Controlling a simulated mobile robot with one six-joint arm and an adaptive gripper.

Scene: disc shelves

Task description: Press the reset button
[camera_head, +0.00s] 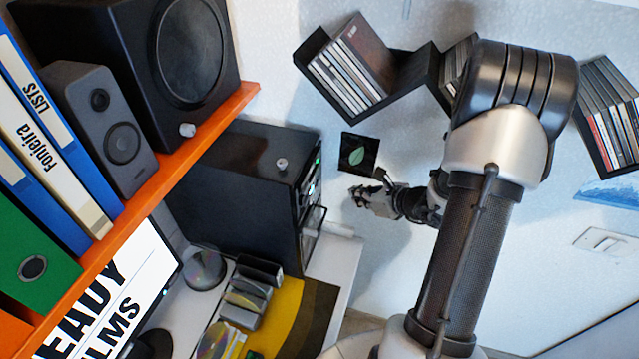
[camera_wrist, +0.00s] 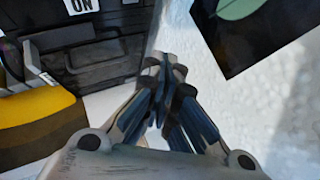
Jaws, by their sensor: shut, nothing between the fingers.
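A black computer tower (camera_head: 235,165) stands on the white desk, its narrow front facing right with small green lights near the top. In the wrist view its dark slotted front (camera_wrist: 95,60) is at upper left, with a white label reading "ON" (camera_wrist: 83,4) at the top edge. I cannot pick out a reset button in either view. My gripper (camera_head: 356,197) is shut and empty, to the right of the tower front and apart from it. In the wrist view the fingertips (camera_wrist: 165,68) meet beside the tower front's right edge, against the white wall.
A black square with a green leaf (camera_head: 358,153) is on the wall just above my gripper. Disc shelves (camera_head: 350,105) hang higher up. An orange shelf (camera_head: 170,165) with speakers and binders is at left. Discs and a yellow-and-brown mat (camera_head: 290,315) lie on the desk below the tower.

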